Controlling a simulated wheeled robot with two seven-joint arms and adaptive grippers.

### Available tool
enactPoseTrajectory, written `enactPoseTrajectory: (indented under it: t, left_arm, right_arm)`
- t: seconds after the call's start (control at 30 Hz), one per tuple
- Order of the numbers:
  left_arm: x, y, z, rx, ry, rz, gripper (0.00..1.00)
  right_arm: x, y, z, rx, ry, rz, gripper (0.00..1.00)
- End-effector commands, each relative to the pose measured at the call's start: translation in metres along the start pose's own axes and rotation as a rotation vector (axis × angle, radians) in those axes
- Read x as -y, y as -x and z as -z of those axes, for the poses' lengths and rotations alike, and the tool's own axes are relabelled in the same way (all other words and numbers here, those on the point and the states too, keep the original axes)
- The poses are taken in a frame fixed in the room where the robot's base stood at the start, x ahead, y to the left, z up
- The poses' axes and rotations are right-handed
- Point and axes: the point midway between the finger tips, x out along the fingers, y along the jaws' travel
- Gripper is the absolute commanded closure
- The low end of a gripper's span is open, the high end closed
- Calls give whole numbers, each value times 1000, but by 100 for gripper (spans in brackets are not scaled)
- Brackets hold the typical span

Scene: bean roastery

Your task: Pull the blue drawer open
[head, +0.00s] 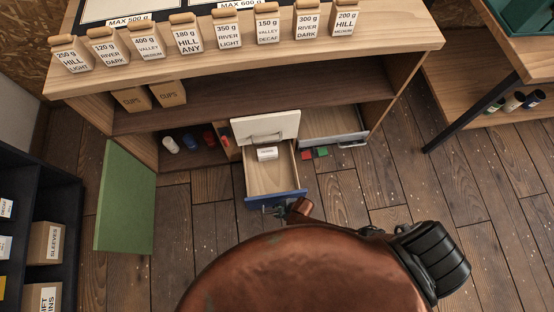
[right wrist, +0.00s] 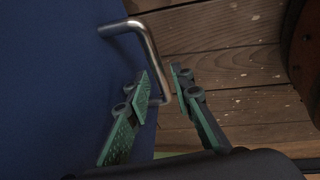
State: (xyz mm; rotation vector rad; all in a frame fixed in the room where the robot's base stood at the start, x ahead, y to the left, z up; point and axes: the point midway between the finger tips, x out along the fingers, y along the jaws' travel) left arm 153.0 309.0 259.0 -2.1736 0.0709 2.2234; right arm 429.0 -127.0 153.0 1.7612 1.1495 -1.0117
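The blue drawer (head: 285,196) is pulled well out of the cabinet, and its wooden inside shows. A small white labelled item (head: 267,154) lies in it. In the right wrist view its blue front (right wrist: 55,85) fills the left side, with a bent metal handle (right wrist: 143,42) standing out. My right gripper (right wrist: 163,86) has its green fingertips close together on either side of the handle bar, seemingly closed on it. In the head view the right gripper (head: 274,208) is small and partly hidden at the drawer front. My left gripper is not in view.
A white-fronted drawer (head: 265,127) sits above the blue one, and a grey-fronted drawer (head: 340,140) is to its right. Red and green blocks (head: 315,153) are near it. A green door (head: 125,200) stands open at left. Labelled bags (head: 188,38) line the top (head: 415,35).

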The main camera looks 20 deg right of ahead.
Motion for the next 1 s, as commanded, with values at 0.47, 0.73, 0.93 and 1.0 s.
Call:
enactPoseTrajectory:
  t: [0.47, 0.73, 0.93, 1.0]
  left_arm:
    - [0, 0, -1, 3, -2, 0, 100]
    - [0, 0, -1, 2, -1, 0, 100]
    - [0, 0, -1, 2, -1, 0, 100]
    - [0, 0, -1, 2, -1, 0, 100]
  right_arm:
    - [0, 6, 2, -4, 0, 0, 73]
    - [0, 40, 0, -3, 0, -1, 73]
    - [0, 74, 1, -3, 0, -2, 73]
    - [0, 85, 0, -2, 2, -1, 73]
